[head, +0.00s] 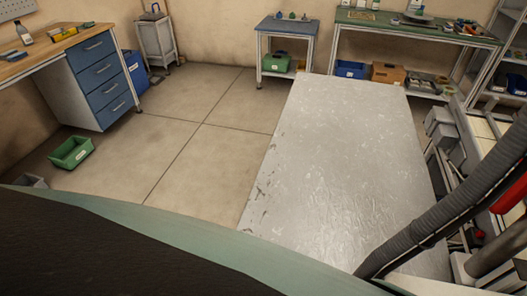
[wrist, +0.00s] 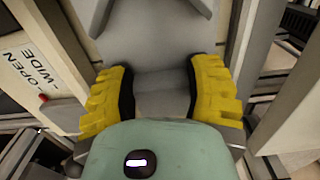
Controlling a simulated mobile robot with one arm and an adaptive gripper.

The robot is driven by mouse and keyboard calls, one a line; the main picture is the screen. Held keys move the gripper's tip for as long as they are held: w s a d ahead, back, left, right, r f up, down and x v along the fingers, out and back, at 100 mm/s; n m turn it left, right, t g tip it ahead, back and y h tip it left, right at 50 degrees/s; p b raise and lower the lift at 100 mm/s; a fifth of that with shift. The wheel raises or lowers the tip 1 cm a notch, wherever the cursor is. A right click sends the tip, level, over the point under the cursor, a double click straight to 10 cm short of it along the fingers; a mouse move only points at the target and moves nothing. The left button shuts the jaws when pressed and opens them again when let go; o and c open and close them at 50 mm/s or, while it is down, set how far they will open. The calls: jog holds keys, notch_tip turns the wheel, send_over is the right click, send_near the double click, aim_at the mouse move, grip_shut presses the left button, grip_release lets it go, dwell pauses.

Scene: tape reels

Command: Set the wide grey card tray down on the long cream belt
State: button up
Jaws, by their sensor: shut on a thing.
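In the wrist view my gripper (wrist: 163,92) has its two yellow, dark-lined fingers closed on a smooth grey piece (wrist: 155,55). I take this piece for the wide grey card tray. Only part of it shows; its far end runs out of the top of the picture, and the fingers cover its sides. The gripper and tray do not show in the head view. A cream strip (head: 482,128) at the right edge of the head view may be the long cream belt. Most of it is hidden by machine parts and a dark ribbed hose.
A large, bare, worn grey surface (head: 340,150) fills the middle right. A green bench (head: 450,31) and a small blue-topped table (head: 289,27) stand behind. A green bin (head: 70,152) lies on the open floor at left.

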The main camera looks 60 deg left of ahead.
jog(key=shift+f, duration=0.25)
jog(key=shift+f, duration=0.15)
jog(key=o, duration=1.3)
jog(key=shift+a, duration=0.1)
notch_tip(320, 180, up, 12)
jog(key=p, duration=0.3)
jog(key=shift+r+p, duration=0.2)
jog(key=shift+p, duration=0.2)
